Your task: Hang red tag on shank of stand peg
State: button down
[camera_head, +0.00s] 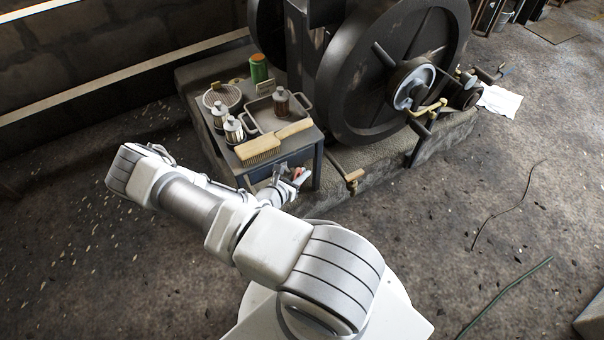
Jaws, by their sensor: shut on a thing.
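My gripper (299,178) is small in view, low at the front right corner of the small side table. It is shut on the red tag (296,171), of which only a small red patch shows between the fingers. I cannot make out the tag's hole or its tilt. I cannot pick out the stand peg or its shank for sure. A thin rod with a tan end block (354,175) sticks out from the stone base, to the right of my gripper and apart from it.
The side table (268,170) holds a brush (258,150), a metal tray (262,124), several bottles and a green can (259,68). The large engine flywheel (350,90) and its belt drive stand behind on a stone base (440,140). Open floor lies to the right.

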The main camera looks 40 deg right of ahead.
jog(key=shift+t, duration=0.7)
jog(key=w, duration=0.2)
jog(key=w+a, duration=0.1)
jog(key=w, duration=0.1)
jog(key=shift+w, duration=0.4)
jog(key=c, duration=0.9)
grip_release()
jog(key=shift+o, duration=0.2)
jog(key=s+a+r+p, duration=0.2)
jog(key=s+a+r, duration=0.1)
jog(key=a, duration=0.4)
jog(key=s+a+r+g+p, duration=0.1)
jog(key=s+a+r+p, duration=0.2)
jog(key=s+a, duration=0.2)
jog(key=a, duration=0.2)
jog(key=shift+a+r, duration=0.3)
jog(key=shift+a, duration=0.05)
jog(key=shift+s, duration=0.1)
